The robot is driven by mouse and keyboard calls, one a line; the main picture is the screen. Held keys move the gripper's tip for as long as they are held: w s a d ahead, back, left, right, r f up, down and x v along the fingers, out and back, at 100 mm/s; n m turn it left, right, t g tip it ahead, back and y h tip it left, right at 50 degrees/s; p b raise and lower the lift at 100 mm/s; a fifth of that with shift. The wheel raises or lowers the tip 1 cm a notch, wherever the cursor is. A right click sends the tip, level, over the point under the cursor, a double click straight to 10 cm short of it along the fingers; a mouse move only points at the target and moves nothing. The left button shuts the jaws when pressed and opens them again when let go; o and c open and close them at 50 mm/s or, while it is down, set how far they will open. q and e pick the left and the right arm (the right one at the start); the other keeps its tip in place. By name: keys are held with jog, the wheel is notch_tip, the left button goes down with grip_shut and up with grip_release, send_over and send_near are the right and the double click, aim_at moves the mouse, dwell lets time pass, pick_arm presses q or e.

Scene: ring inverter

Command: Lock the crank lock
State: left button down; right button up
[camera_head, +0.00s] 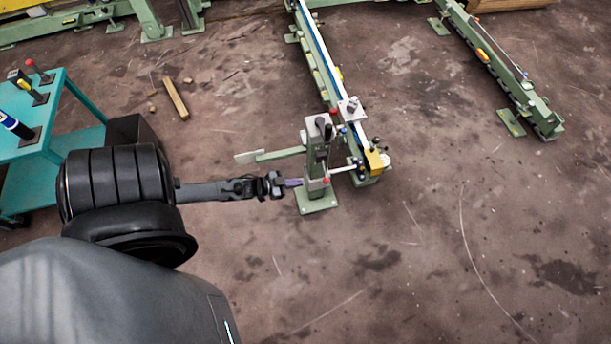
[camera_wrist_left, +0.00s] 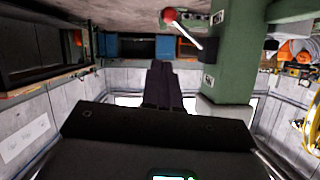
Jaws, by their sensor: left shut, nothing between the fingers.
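A green post of the machine (camera_head: 317,150) stands on a foot plate near the middle of the head view. My left gripper (camera_head: 292,183) is beside its lower left side, with its fingertips close to the post; I cannot tell whether they touch. In the left wrist view the fingers (camera_wrist_left: 163,86) are together and empty. There, a silver lever (camera_wrist_left: 186,31) with a red knob (camera_wrist_left: 169,15) sits by the green post (camera_wrist_left: 228,55), apart from the fingers. It looks like the crank lock, but I cannot tell its lock state. My right gripper is not in view.
A long green rail (camera_head: 318,50) runs back from the post. A yellow block (camera_head: 374,160) sits at its near end. A teal cart (camera_head: 60,120) with tools stands at the left. A wooden stick (camera_head: 176,98) lies on the floor. The floor at right front is clear.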

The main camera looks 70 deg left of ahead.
pick_arm(q)
jog(key=shift+s+r, duration=0.25)
jog(key=shift+s, duration=0.45)
